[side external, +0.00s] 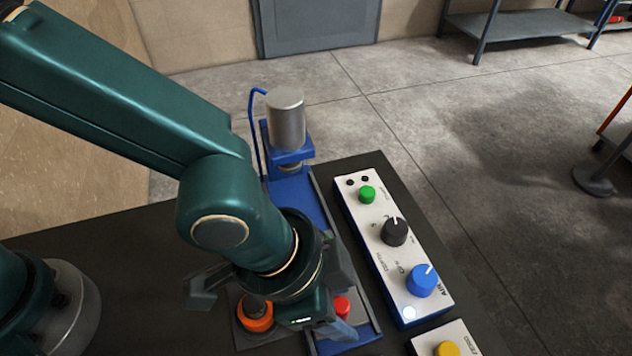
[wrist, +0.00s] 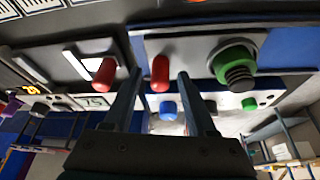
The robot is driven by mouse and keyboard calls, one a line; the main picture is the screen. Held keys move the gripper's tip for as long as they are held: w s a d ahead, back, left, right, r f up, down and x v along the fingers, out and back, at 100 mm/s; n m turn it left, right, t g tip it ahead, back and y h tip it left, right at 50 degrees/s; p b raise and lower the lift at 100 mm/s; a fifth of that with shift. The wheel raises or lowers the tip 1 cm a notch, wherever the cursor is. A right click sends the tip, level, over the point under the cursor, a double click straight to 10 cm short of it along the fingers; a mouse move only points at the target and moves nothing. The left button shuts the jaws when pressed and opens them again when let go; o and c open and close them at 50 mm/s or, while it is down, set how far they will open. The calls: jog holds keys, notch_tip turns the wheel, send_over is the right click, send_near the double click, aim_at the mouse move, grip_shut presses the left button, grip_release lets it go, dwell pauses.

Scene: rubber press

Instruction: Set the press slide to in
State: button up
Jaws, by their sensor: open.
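The press has a blue bed (side external: 312,210) with a silver cylinder (side external: 286,118) standing at its far end. A red knob (side external: 342,306) shows at the near end of the bed, beside my wrist. In the wrist view, a red handle (wrist: 160,66) stands between the tips of my open gripper (wrist: 159,78), with a gap visible on both sides. I cannot tell its depth relative to the fingertips, or which end the slide is at. In the side view my wrist hides most of the fingers and the near part of the press.
A control panel right of the press carries a green button (side external: 367,194), a black knob (side external: 395,232) and a blue knob (side external: 421,280). A yellow button (side external: 446,349) is nearer. An orange ring (side external: 255,316) sits left of my wrist. Another red handle (wrist: 104,73) and a green ring (wrist: 235,60) flank my fingers.

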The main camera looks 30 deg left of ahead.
grip_shut()
dwell(1.4)
